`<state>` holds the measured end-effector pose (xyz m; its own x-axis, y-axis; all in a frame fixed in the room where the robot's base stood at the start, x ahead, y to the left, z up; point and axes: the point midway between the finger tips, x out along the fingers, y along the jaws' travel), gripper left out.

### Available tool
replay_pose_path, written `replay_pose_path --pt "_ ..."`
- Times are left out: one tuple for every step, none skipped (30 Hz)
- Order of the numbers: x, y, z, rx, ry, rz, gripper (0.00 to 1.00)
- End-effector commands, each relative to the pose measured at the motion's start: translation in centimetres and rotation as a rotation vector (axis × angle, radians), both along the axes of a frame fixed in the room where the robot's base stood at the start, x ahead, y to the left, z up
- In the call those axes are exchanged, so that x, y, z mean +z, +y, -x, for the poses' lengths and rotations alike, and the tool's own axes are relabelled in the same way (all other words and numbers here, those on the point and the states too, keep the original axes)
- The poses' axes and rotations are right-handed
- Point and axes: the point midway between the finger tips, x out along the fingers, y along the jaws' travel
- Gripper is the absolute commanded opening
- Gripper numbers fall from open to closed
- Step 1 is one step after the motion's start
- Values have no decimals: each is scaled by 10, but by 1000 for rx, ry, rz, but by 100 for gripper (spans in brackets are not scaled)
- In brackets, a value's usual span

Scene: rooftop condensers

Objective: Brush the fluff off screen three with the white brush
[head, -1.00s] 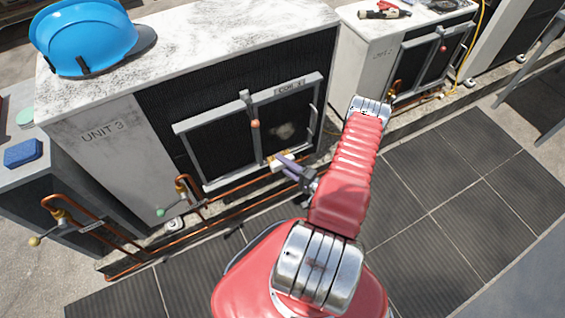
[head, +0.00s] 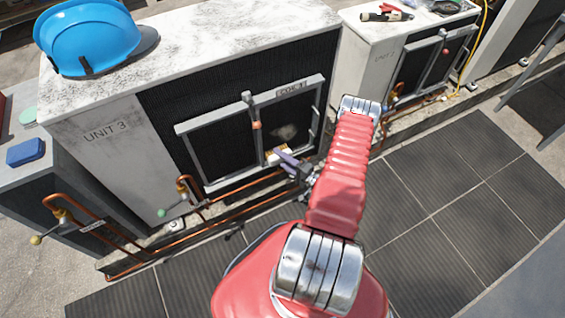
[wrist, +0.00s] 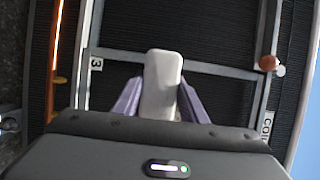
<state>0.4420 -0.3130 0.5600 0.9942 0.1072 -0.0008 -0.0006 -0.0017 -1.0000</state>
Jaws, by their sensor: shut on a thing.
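Screen three (head: 228,152) is a dark mesh panel in a grey frame on the front of the unit marked UNIT 3. A pale patch of fluff (head: 286,132) clings to its right half.
An orange-knobbed latch (head: 256,125) stands up the middle of the screen. Copper pipes (head: 235,210) run along the unit's foot. A blue helmet (head: 88,36) sits on top. A blue sponge (head: 26,152) lies at left. The tiled walkway (head: 440,200) at right is clear.

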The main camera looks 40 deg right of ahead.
Motion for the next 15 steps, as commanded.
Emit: replay_pose_path --pt "0 -1 -5 2 -1 1 14" --pt "0 -1 -7 3 -1 1 14" --pt "0 -2 -10 3 -1 0 14" --pt "0 -3 -11 2 -1 0 14" --pt "0 -3 -13 2 -1 1 14" --pt "0 -4 -15 1 -1 1 14" --pt "0 -5 -16 0 -1 1 14" --pt "0 -5 -18 0 -1 1 14" --pt "0 -6 -19 0 -1 0 14" --pt "0 -6 -19 0 -1 0 14" --pt "0 -6 -20 0 -1 0 14" --pt "0 -6 -20 0 -1 0 14" --pt "0 -6 -20 0 -1 -1 14" --pt "0 -6 -20 0 -1 -1 14" --pt "0 -6 -20 0 -1 -1 14"
